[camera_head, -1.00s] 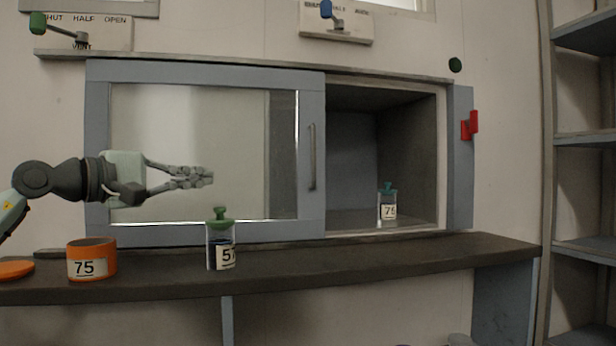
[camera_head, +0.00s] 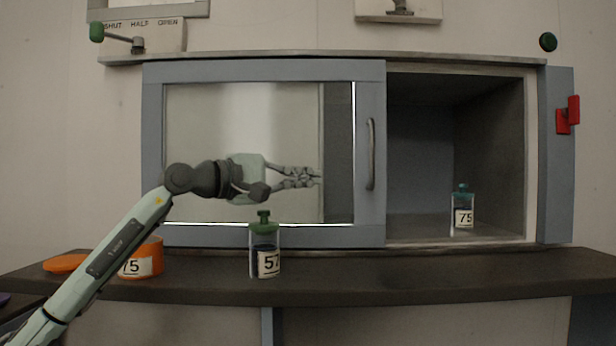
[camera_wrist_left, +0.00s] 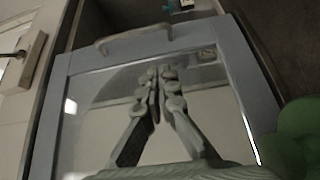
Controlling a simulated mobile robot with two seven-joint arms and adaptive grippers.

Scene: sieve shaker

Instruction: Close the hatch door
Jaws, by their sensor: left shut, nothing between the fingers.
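The hatch door (camera_head: 374,225) is a grey-blue framed sliding panel with a glass pane. It covers the left part of the hatch, and the right part of the opening (camera_head: 420,140) is uncovered. Its vertical handle (camera_head: 370,154) is on the door's right stile, and it also shows in the left wrist view (camera_wrist_left: 134,34). My left gripper (camera_head: 316,177) is shut and empty in front of the pane, pointing right, left of the handle and apart from it. In the left wrist view the gripper (camera_wrist_left: 160,72) shows closed fingers with the handle beyond them. My right gripper is not in view.
A jar (camera_head: 463,212) labelled 75 stands inside the hatch. On the dark shelf (camera_head: 400,279) stand a green-topped jar (camera_head: 265,250) labelled 57 and an orange pot (camera_head: 152,253) behind my left arm, with an orange lid (camera_head: 66,263). A red latch (camera_head: 567,115) is on the right frame.

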